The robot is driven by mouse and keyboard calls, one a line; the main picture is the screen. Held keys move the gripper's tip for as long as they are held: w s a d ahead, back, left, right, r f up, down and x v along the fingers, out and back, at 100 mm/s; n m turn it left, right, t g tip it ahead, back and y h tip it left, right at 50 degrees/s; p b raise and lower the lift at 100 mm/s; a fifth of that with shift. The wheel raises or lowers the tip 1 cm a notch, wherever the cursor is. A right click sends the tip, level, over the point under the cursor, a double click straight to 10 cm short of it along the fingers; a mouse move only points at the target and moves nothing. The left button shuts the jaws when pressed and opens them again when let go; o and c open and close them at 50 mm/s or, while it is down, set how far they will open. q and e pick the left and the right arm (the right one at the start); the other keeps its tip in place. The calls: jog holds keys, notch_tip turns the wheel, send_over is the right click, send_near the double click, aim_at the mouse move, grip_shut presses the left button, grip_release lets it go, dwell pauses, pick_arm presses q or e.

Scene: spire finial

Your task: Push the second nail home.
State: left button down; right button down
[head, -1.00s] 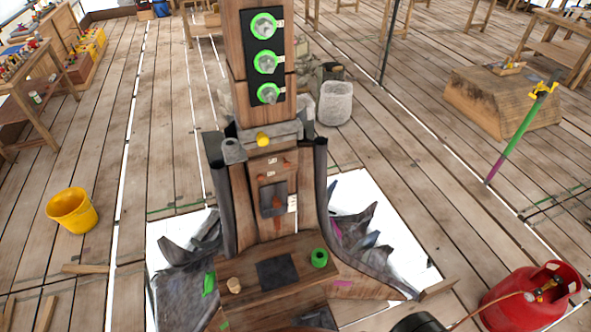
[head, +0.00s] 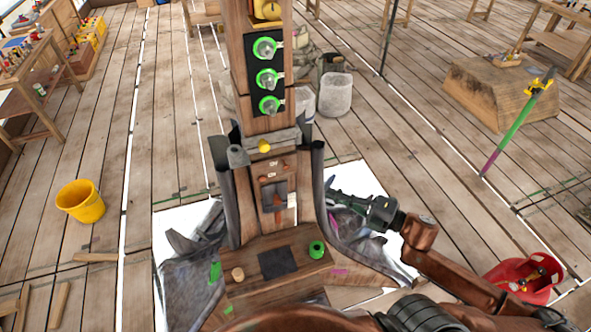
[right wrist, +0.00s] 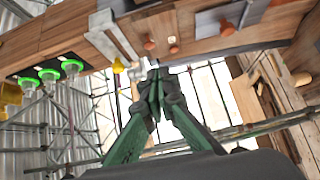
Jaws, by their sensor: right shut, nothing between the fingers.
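Small copper-coloured nail heads (head: 263,180) show on the upper part of the wooden post's front panel; which one is the second nail I cannot tell. In the right wrist view, copper-coloured heads (right wrist: 149,45) stand out from the wood just above my fingertips. My right gripper (head: 330,186) is shut and empty, to the right of the panel in the head view. Its green fingers meet at the tips (right wrist: 155,80) in the right wrist view, apart from the nail heads. My left gripper is not in view.
The wooden post (head: 238,80) carries several green-ringed fittings (head: 267,78) and a yellow knob (head: 264,146). Torn grey sheet metal (head: 190,265) flanks its base. A ledge in front holds a green ring (head: 316,249).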

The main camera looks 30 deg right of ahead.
jog(key=shift+s+a+r+n+y, duration=0.3)
jog(key=shift+a+r+n+y, duration=0.2)
jog(key=shift+a+r, duration=0.4)
jog(key=shift+w, duration=0.1)
jog(key=p, duration=0.3)
send_near(286, 167)
jog(key=w+a, duration=0.4)
jog(key=shift+w+f, duration=0.3)
jog(key=shift+w, duration=0.25)
